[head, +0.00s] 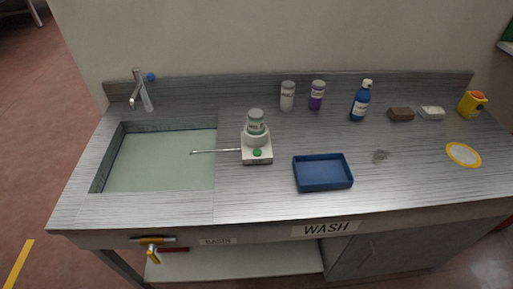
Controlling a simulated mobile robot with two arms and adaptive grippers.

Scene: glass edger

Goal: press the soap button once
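A white dispenser (256,158) stands on the metal counter to the right of the basin. A thin metal spout (215,151) runs left from the dispenser to over the basin. Nothing touches the button. I cannot tell from this view whether the button is pressed in. Neither of my grippers is in view.
The basin (160,160) holds pale greenish liquid, with a tap (142,90) behind it. A blue tray (323,185) lies right of the dispenser. Several bottles and blocks line the back right. A yellow-handled valve (153,246) sticks out below the front edge.

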